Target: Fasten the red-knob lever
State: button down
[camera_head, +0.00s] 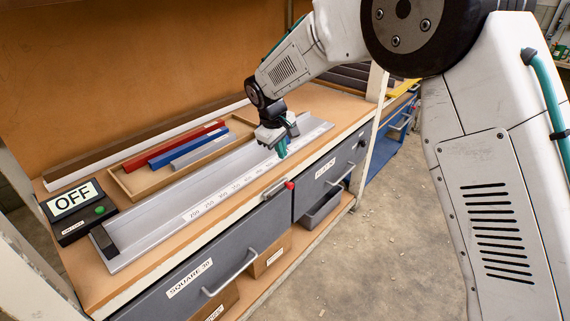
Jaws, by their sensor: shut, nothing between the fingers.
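The red-knob lever (276,190) is a small metal bar on the front edge of the bench, near the corner of the left drawer. Its red knob (289,185) is at the right end, and the bar slopes slightly down to the left. My gripper (282,152) has teal fingers pointing down over the metal rail with the number scale. The fingers are shut and empty. They are above and behind the lever in the picture, apart from it.
The long metal rail (150,232) runs along the bench. A wooden tray (125,188) holds coloured bars behind it. An OFF display box (75,211) stands at the left. Grey drawers with handles (231,273) are below. The floor (370,250) in front is clear.

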aim_at(291, 183)
jog(key=x, duration=1.3)
jog(key=shift+f, duration=0.1)
jog(key=shift+w+d+f+g+y, duration=0.15)
jog(key=shift+w+f+g+y, duration=0.05)
jog(key=shift+f+g+y, duration=0.2)
jog(key=shift+w+d+f+g+y, duration=0.15)
jog(key=shift+f+g+y, duration=0.2)
jog(key=shift+g, duration=0.15)
notch_tip(291, 183, down, 2)
jog(key=shift+w+d+f+g+y, duration=0.1)
jog(key=shift+w+g+y, duration=0.05)
jog(key=shift+g+y, duration=0.85)
jog(key=shift+f+g, duration=0.4)
jog(key=shift+g, duration=0.1)
jog(key=shift+f, duration=0.4)
